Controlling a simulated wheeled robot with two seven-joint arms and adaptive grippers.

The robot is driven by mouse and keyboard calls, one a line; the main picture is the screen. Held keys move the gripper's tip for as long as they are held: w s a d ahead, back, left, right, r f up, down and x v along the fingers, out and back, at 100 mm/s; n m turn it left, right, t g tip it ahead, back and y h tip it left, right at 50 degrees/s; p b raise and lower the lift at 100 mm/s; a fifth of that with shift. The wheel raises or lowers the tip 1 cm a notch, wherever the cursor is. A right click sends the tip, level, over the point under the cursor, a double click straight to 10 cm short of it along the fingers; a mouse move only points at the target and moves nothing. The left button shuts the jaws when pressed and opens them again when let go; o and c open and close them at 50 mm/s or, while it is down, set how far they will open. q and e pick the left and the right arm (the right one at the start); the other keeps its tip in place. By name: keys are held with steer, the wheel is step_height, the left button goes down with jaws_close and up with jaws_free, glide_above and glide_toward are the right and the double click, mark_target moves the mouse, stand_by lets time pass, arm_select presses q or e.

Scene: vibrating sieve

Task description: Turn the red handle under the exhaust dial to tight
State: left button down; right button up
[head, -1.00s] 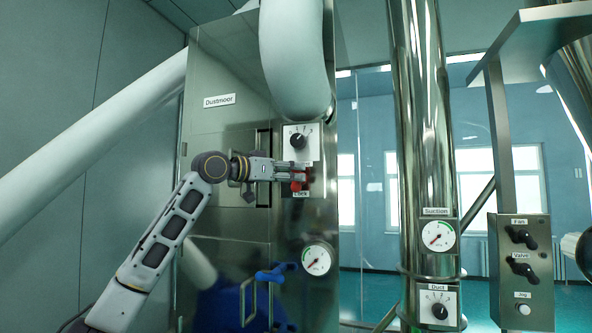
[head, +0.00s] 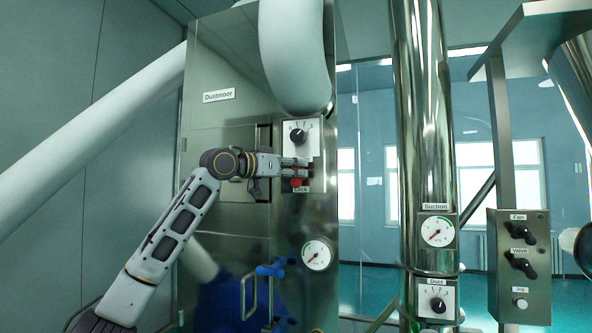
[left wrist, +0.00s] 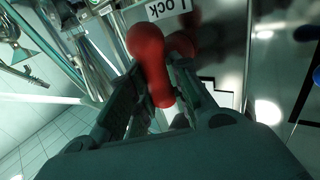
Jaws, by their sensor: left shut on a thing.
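The red handle (head: 296,184) sits on the front of the steel cabinet, just above a "Lock" label and below a white plate with a black dial knob (head: 297,136). My left gripper (head: 297,172) reaches in from the left and is shut on the handle; its fingers hide part of it in the head view. In the left wrist view the red handle (left wrist: 149,62) lies between the two fingers, its rounded end toward the "Lock" label (left wrist: 168,8). The word "exhaust" is not readable. My right gripper is not in view.
The cabinet (head: 225,120) carries a round gauge (head: 316,255) below the handle and a thick white pipe (head: 293,60) above. A blue valve handle (head: 270,271) is low in front. To the right stand a steel duct (head: 424,120) and a control box (head: 520,265).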

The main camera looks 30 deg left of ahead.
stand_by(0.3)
arm_select(q)
steer(key=n+t+b, duration=0.2)
steer(key=n+b, duration=0.2)
steer(key=b, duration=0.1)
steer(key=shift+a+f+n+t, duration=0.25)
steer(key=shift+a+n+t, duration=0.05)
steer(key=shift+n+t, duration=0.1)
steer(key=n+t+y+b, duration=0.1)
steer(key=n+t+b, duration=0.1)
steer(key=n, duration=0.2)
steer(key=shift+s+a+f+b, duration=0.1)
steer(key=shift+a+b, duration=0.05)
steer(key=shift+b, duration=0.25)
steer(key=n+y+b, duration=0.1)
steer(key=n+y, duration=0.2)
steer(key=n, duration=0.1)
steer(key=n+t+y+b, duration=0.1)
steer(key=n+y, duration=0.2)
steer(key=n, duration=0.2)
steer(key=f+n+t+y+b, duration=0.1)
steer(key=n+y, duration=0.2)
steer(key=n, duration=0.2)
steer(key=shift+a+b, duration=0.2)
steer(key=shift+b, duration=0.2)
steer(key=shift+n+y, duration=1.1)
steer(key=c, duration=1.3)
jaws_free()
steer(key=shift+a, duration=0.1)
steer(key=shift+s, duration=0.1)
